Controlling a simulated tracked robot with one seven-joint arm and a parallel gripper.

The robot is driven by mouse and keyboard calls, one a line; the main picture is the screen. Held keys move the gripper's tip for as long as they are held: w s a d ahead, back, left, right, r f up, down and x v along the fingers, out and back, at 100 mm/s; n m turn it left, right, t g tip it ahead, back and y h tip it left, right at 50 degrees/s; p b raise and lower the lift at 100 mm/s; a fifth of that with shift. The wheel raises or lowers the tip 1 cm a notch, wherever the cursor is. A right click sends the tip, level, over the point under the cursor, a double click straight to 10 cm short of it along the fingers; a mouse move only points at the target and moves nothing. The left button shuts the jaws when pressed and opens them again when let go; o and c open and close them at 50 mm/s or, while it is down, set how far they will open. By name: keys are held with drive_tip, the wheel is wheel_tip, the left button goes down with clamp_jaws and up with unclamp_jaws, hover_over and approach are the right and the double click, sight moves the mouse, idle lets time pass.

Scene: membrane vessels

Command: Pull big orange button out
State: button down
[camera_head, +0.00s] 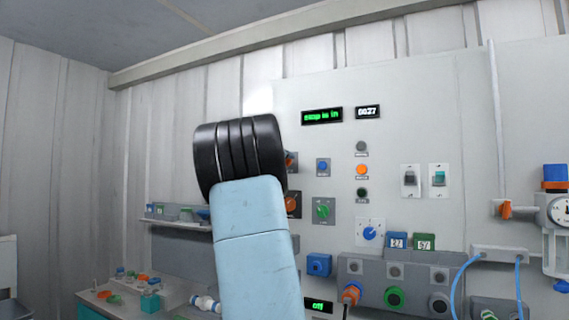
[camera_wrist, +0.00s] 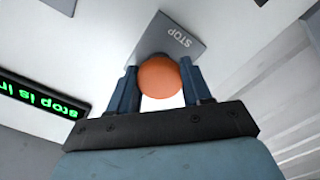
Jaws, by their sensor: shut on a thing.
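The big orange button (camera_wrist: 160,78) shows in the wrist view as a round orange head in front of a grey plate (camera_wrist: 172,38) marked STOP. My gripper (camera_wrist: 162,82) has one dark blue finger on each side of the button, shut on it. In the head view my light blue arm and black wrist rise in front of the wall panel. They hide my fingers and most of the button's place there.
A shelf (camera_head: 180,224) and a bench with small parts stand at lower left.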

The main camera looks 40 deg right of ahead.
drive_tip(key=shift+c, duration=2.4)
unclamp_jaws()
drive_tip(key=shift+a, duration=0.1)
drive_tip(key=v, duration=1.3)
drive_tip(key=shift+a, duration=0.4)
drive_tip(key=shift+s+f, duration=0.2)
drive_tip(key=shift+f, duration=0.05)
